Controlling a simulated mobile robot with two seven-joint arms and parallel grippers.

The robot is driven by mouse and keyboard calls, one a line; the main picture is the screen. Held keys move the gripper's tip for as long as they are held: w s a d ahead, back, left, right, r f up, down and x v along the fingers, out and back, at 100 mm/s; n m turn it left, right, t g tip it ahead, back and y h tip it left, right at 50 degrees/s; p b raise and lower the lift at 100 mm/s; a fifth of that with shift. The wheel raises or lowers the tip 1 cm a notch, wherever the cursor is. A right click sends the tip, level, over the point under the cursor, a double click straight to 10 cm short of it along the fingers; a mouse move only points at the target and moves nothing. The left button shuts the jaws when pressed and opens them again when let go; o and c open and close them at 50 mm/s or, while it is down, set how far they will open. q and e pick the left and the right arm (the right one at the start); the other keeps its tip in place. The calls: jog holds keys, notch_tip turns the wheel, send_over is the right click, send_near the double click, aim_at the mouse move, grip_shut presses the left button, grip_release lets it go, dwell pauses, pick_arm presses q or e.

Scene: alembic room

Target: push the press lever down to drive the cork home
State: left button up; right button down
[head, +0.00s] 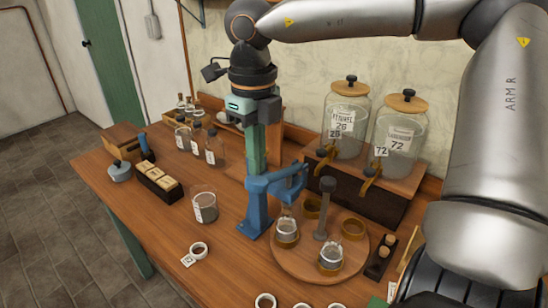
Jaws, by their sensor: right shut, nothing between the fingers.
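The blue cork press (257,205) stands upright on the wooden bench, left of the round wooden turntable. Its blue lever arm (286,184) reaches out to the right over the turntable's edge. My right gripper (254,121) comes down from above at the top of the press's green upper part, with its fingers shut and empty. From this angle I cannot tell whether it touches the press. The cork being driven cannot be made out. My left gripper is not in view.
The turntable (288,268) carries another jar (330,260), brass rings and a dark post (325,205). Two large tapped glass jars stand behind. A glass beaker (205,208) is left of the press. Several bottles and a card box (160,184) stand further left.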

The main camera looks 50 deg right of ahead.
aim_at(255, 180)
jog(key=shift+f+b, duration=1.2)
jog(key=shift+f, duration=0.15)
jog(key=shift+a, duration=0.2)
jog(key=shift+f, duration=0.1)
jog(key=shift+f+b, duration=0.5)
jog(key=shift+b, duration=0.15)
jog(key=shift+a, duration=0.15)
